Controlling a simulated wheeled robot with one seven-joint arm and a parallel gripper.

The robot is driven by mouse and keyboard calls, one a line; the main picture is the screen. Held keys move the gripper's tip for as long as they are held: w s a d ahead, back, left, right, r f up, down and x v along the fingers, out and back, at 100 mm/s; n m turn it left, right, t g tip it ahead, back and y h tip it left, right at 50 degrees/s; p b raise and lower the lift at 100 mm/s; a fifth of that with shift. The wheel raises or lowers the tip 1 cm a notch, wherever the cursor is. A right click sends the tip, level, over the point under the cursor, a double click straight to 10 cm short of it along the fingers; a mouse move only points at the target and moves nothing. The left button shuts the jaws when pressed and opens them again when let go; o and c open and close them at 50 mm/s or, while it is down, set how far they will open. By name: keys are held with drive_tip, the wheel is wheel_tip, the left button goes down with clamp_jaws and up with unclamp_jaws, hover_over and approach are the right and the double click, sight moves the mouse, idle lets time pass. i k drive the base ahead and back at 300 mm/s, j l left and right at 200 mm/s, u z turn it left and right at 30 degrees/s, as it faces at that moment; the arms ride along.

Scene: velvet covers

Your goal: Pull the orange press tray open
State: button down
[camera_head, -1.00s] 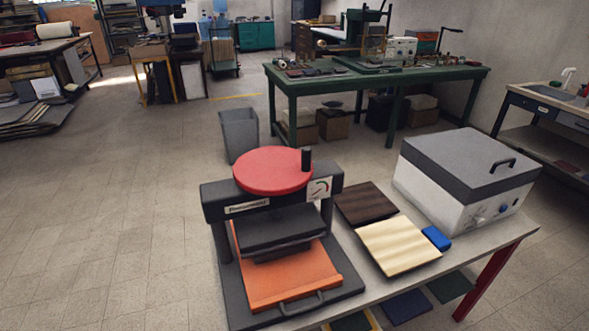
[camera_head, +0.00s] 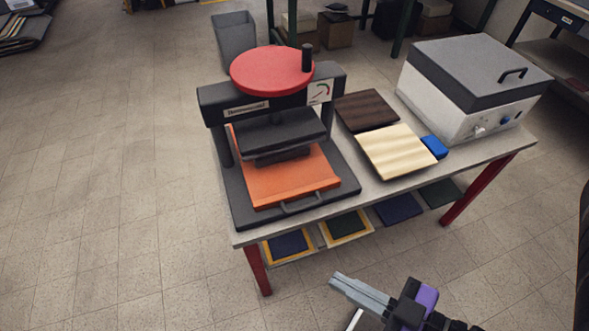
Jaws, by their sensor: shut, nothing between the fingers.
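The orange press tray (camera_head: 285,182) lies in the black press (camera_head: 236,199) under its dark upper plate. A dark bar handle (camera_head: 302,205) sits at the tray's front edge, close to the table's front edge. The back of the tray is hidden by the plate. My gripper (camera_head: 333,281) is at the bottom of the view, in front of the table and lower in the picture than the handle. Its grey fingers are together and empty, pointing left. It is apart from the tray and handle.
The table (camera_head: 380,189) has red legs. A dark board (camera_head: 367,110), a pale board (camera_head: 396,150), a blue block (camera_head: 434,147) and a grey-white lidded box (camera_head: 466,90) stand right of the press. Framed panels lie on the lower shelf.

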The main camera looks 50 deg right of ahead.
sight(272, 180)
drive_tip(key=k+l, duration=0.85)
drive_tip(key=l+u, duration=0.05)
